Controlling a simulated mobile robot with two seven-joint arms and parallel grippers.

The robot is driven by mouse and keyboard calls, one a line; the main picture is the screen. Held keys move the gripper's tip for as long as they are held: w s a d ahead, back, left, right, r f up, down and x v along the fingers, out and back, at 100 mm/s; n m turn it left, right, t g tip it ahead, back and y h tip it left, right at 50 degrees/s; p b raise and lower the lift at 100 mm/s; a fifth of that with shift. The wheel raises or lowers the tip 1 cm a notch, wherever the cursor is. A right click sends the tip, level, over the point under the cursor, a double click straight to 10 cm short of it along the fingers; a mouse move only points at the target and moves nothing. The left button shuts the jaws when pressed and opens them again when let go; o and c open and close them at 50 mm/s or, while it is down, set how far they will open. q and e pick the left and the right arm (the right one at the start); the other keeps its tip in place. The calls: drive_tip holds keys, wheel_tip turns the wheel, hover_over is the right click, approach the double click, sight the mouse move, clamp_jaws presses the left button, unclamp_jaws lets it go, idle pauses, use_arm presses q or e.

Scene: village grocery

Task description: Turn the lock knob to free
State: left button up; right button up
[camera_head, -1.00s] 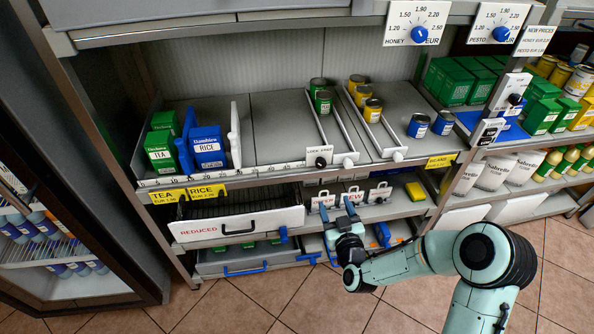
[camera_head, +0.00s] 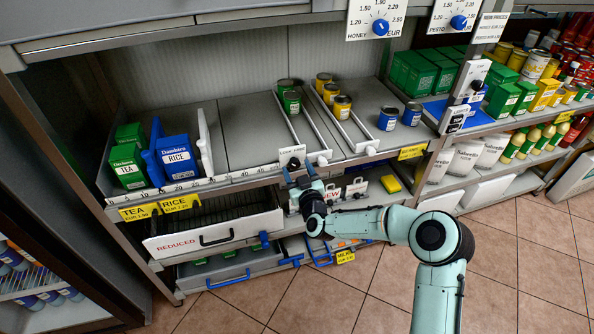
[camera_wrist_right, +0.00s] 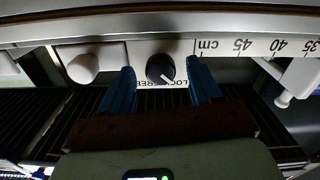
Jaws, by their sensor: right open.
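The lock knob (camera_head: 293,163) is a small black knob on a white plate at the shelf's front edge, beside the ruler strip. In the right wrist view the knob (camera_wrist_right: 160,68) is round and dark with a white pointer line slanting to the lower right. A label reading LOCK FREE lies partly behind the fingers. My right gripper (camera_head: 300,174) is just below the knob in the head view. In the right wrist view the blue fingers of the gripper (camera_wrist_right: 161,76) are open, one on each side of the knob, with visible gaps. My left gripper is not in view.
A white divider handle (camera_head: 318,157) sticks out right of the knob. A pale round knob (camera_wrist_right: 83,68) shows to its left in the wrist view. The REDUCED drawer (camera_head: 215,235) is below left. Green and yellow cans stand on the shelf above.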

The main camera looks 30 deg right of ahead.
drive_tip(key=shift+w, duration=0.3)
drive_tip(key=c, duration=1)
drive_tip(key=shift+c, duration=0.2)
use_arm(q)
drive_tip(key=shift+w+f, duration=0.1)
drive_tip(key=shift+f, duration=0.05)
